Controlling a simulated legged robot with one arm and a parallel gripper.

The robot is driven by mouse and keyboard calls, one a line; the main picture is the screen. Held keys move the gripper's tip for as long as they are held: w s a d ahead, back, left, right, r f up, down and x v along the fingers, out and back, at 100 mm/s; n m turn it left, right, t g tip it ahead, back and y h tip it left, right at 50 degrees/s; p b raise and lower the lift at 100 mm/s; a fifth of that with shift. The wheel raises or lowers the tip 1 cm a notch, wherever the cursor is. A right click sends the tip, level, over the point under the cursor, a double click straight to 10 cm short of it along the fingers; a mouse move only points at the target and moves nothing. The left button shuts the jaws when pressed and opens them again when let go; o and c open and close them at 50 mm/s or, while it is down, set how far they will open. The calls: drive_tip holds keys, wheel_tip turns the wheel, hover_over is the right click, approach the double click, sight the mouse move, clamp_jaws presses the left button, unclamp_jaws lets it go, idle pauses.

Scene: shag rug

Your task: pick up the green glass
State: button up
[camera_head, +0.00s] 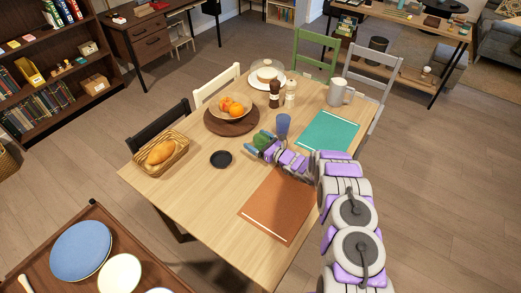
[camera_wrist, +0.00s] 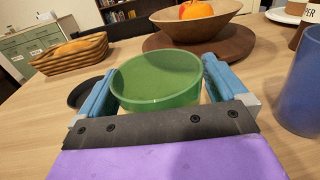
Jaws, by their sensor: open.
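The green glass (camera_head: 261,140) stands on the wooden table near its middle. In the wrist view the green glass (camera_wrist: 158,82) shows its open rim and sits between my two blue fingers. My gripper (camera_head: 259,144) is open, with one finger on each side of the glass; it also shows in the wrist view (camera_wrist: 155,85). I cannot tell whether either finger touches the glass. The lower front of the glass is hidden behind my gripper's dark bar.
A blue cup (camera_head: 283,124) stands close by, right of my gripper in the wrist view (camera_wrist: 300,95). A fruit bowl (camera_head: 231,106) on a round board, a small black dish (camera_head: 221,159), a bread basket (camera_head: 161,154) and teal (camera_head: 328,135) and brown (camera_head: 279,205) mats surround it.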

drive_tip(key=shift+a, duration=0.1)
drive_tip(key=shift+c, duration=0.2)
drive_tip(key=shift+d+r, duration=0.1)
drive_tip(key=shift+d, duration=0.1)
drive_tip(key=shift+c, duration=1.4)
drive_tip(key=c, duration=0.9)
drive_tip(key=shift+o, duration=0.2)
